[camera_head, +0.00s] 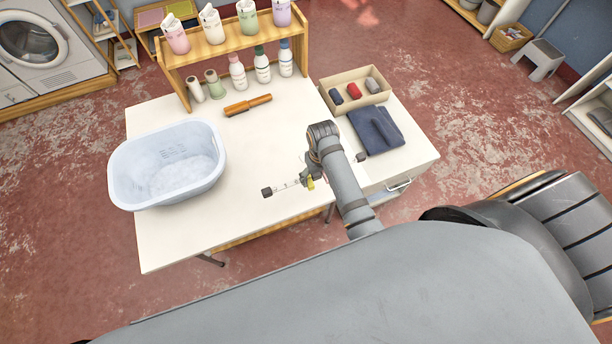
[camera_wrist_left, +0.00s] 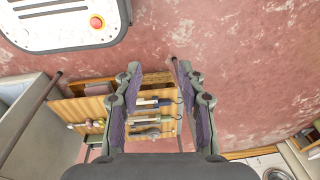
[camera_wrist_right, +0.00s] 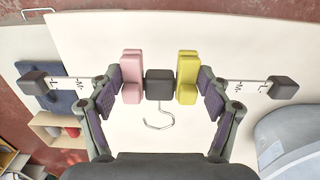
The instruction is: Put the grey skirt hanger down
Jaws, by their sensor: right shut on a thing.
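The grey skirt hanger (camera_head: 287,186) has a thin pale bar with dark grey end blocks, a grey middle block (camera_wrist_right: 159,85) and a metal hook. My right gripper (camera_head: 309,178) is shut on its middle, with a pink piece (camera_wrist_right: 131,77) and a yellow piece (camera_wrist_right: 187,77) between the fingers beside the grey block. In the head view the hanger appears over the front right of the white table (camera_head: 240,215); its height above it is hard to tell. My left gripper (camera_wrist_left: 162,95) is open and empty in the left wrist view, above a wooden rack (camera_wrist_left: 95,108) with several hangers.
A pale blue tub (camera_head: 125,190) stands on the table's left. A brown brush (camera_head: 247,105) and a bottle shelf (camera_head: 225,47) are at the back. A box of rolls (camera_head: 333,81) and folded dark cloth (camera_head: 375,131) lie at the right. The table's middle is clear.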

